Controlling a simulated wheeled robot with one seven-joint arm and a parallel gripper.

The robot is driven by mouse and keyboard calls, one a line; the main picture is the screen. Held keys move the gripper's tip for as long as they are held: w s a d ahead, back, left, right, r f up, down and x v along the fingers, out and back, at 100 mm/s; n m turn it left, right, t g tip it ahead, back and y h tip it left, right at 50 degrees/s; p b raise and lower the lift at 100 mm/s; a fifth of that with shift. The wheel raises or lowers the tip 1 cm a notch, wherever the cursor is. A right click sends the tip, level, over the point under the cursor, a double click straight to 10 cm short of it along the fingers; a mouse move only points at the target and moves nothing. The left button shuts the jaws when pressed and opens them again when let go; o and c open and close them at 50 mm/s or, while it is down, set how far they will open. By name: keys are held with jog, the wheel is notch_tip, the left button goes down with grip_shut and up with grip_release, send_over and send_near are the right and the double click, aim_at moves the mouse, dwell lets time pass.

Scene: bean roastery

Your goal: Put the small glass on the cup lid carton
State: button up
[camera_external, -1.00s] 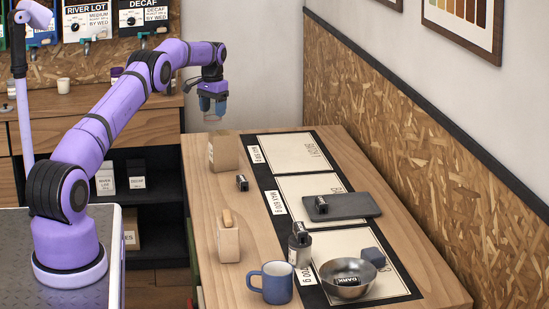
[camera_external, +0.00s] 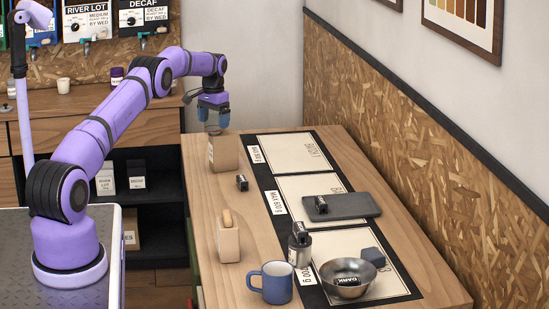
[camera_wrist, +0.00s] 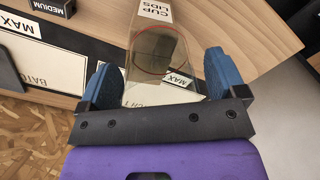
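My gripper (camera_external: 213,107) is above the near-left edge of the carton at the far end of the table. The glass (camera_external: 212,127) is faint in the external view, just below the fingers. The cup lid carton (camera_external: 224,154) is a brown box standing on the table. Its white "CUP LIDS" label (camera_wrist: 153,10) shows past the glass in the wrist view. I cannot tell whether the glass touches the carton top.
Along the table (camera_external: 205,181) stand a tan block-like holder (camera_external: 228,242), a blue mug (camera_external: 271,283), a metal bowl (camera_external: 348,266) and a dark tray (camera_external: 350,205). Small black labelled blocks lie about. A wood-chip wall (camera_external: 420,140) borders the table's right side.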

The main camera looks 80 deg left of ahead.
notch_tip(320, 180, up, 12)
jog(key=shift+r, duration=0.15)
dwell(0.7)
jog(key=shift+w+d, duration=0.1)
